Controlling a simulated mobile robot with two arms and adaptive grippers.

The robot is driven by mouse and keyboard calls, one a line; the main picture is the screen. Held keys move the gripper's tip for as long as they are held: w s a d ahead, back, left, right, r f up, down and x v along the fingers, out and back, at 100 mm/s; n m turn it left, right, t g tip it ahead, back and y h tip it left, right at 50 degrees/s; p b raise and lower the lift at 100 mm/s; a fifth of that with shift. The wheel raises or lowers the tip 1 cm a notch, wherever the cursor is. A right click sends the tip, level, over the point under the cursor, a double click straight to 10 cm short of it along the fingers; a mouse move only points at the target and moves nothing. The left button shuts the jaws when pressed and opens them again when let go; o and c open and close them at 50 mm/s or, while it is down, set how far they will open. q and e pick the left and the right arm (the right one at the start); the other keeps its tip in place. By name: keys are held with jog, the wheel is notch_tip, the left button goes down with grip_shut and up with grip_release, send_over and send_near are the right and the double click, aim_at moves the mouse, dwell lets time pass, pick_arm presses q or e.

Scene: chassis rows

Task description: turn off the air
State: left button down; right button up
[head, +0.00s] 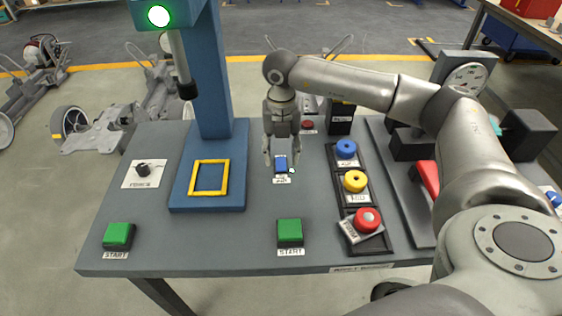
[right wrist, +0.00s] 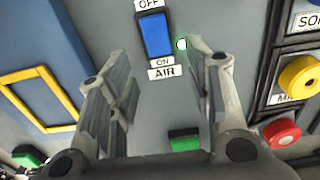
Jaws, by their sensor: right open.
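The air switch is a blue rocker (head: 281,163) on the grey bench top. In the right wrist view the blue rocker (right wrist: 155,35) has an OFF label at its far end and ON and AIR labels at its near end. A small lit green lamp (right wrist: 182,44) sits beside it. My right gripper (head: 281,156) is open and empty, pointing down over the switch. In the right wrist view its two fingers (right wrist: 155,62) stand on either side of the rocker's line, apart from it as far as I can tell. My left gripper is not in view.
Green START buttons (head: 290,231) (head: 118,236) stand near the front edge. A blue press column with a yellow square frame (head: 209,192) stands left. Blue, yellow (head: 355,181) and red (head: 367,219) knobs line the right panel. A small red button (head: 308,125) is behind the gripper.

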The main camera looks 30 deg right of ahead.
aim_at(281, 169)
jog(key=shift+f, duration=2.1)
jog(key=shift+c, duration=0.4)
jog(key=c, duration=0.9)
jog(key=shift+w+r+g+y+p, duration=0.15)
jog(key=shift+g+y+p, duration=0.15)
jog(key=shift+g+p, duration=0.25)
jog(key=shift+c, duration=0.2)
jog(key=shift+w+d+g+y, duration=0.2)
jog(key=shift+g+y, duration=0.2)
jog(key=shift+g, duration=0.25)
